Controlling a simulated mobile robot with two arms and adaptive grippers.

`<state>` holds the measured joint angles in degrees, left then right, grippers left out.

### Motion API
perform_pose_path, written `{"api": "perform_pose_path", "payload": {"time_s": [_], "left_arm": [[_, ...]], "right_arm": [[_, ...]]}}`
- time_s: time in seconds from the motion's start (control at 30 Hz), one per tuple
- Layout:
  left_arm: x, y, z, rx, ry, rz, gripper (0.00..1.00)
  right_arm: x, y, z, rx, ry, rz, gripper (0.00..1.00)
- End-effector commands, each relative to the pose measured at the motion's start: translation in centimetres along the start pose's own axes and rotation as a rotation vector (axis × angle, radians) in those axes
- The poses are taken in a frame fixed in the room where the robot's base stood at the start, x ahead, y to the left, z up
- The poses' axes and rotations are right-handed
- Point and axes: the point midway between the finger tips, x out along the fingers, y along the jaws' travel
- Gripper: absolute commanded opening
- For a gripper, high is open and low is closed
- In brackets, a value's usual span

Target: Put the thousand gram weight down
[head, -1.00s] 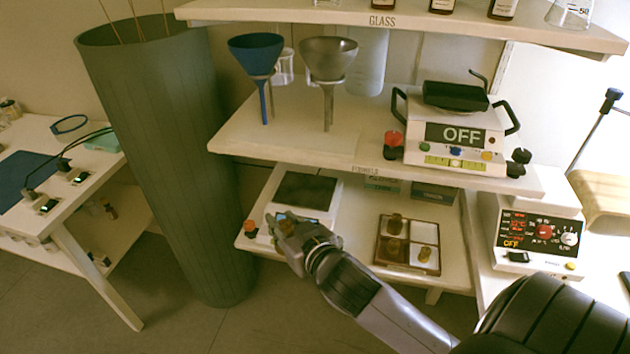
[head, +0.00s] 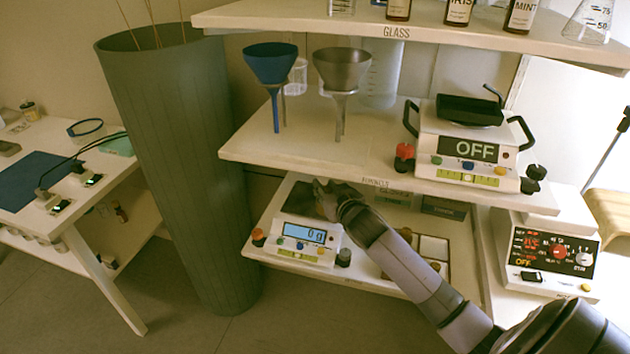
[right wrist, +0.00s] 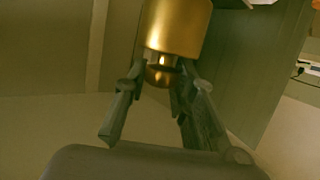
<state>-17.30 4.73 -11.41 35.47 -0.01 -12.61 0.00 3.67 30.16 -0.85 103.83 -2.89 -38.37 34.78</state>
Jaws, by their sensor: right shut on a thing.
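My right gripper (head: 322,198) is over the right part of the balance (head: 290,242) on the lower shelf. In the right wrist view its fingers (right wrist: 160,95) are shut on the knob of a brass-coloured cylindrical weight (right wrist: 178,28). Its mass marking cannot be read. In the head view the hand largely hides the weight. The balance has a dark pan (head: 297,197), partly covered by the hand, and its lit display (head: 304,233) reads 0 g. My left gripper is not in view.
A compartmented weight tray (head: 434,247) stands right of the balance, partly behind my right arm. A tall green bin (head: 180,170) stands at the left.

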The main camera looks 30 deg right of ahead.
Motion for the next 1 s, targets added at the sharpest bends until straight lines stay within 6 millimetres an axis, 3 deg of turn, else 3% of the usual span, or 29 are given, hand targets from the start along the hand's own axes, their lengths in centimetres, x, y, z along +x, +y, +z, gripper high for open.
{"api": "perform_pose_path", "payload": {"time_s": [0.1,0.4,0.67,1.0], "left_arm": [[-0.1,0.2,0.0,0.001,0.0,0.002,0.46],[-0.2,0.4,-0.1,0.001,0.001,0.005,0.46],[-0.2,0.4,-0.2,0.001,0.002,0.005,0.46],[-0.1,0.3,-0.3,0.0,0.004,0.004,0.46]], "right_arm": [[2.6,0.1,-1.6,-0.001,0.014,0.0,0.0],[7.3,0.0,-2.9,0.0,0.012,-0.001,0.0],[8.4,0.0,-2.8,-0.001,0.01,-0.002,0.0],[9.3,0.0,0.4,-0.001,0.009,-0.002,0.0]]}}
